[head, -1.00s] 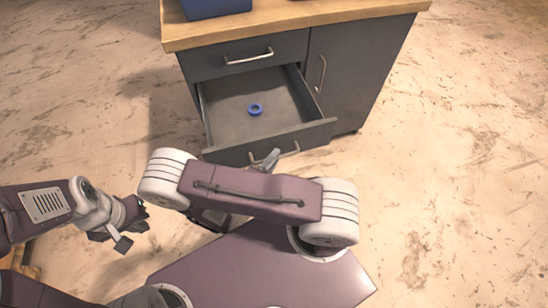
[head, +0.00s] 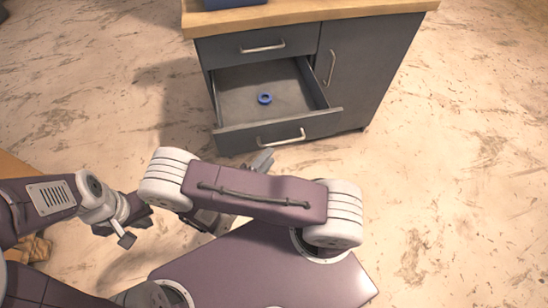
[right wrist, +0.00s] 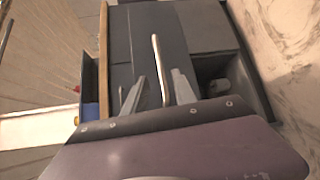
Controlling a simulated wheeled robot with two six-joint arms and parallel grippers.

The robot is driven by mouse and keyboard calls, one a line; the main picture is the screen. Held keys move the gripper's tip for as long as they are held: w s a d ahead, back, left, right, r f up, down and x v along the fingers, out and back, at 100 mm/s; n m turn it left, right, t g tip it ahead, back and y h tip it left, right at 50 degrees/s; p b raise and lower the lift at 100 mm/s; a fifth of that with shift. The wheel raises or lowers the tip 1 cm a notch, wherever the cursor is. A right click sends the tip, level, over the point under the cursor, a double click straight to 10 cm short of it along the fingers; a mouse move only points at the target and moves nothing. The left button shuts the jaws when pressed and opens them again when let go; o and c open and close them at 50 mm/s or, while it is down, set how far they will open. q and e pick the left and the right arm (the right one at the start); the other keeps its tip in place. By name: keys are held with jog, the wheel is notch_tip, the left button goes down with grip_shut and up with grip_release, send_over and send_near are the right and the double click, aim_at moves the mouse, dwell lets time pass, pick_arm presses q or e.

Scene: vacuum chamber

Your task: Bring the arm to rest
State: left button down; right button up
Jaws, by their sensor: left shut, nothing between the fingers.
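My left gripper (head: 126,215) is at the lower left in the head view, low over the floor. It is shut and empty, apart from the cabinet. My right arm (head: 255,195) is folded across the middle of the head view. My right gripper (head: 262,161) mostly hides behind it, with its tips just below the open drawer's handle. In the right wrist view the fingers of my right gripper (right wrist: 157,88) stand apart with nothing held. A bar handle (right wrist: 158,65) shows between them; the distance to it is unclear.
A grey cabinet (head: 375,75) with a wooden top (head: 300,14) stands ahead. Its lower drawer (head: 280,132) is pulled out and holds a blue ring (head: 265,98). A blue bin (head: 235,3) sits on top. The floor at right is clear.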

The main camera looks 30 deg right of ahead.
jog(key=shift+s+a, duration=0.1)
jog(key=shift+a, duration=0.35)
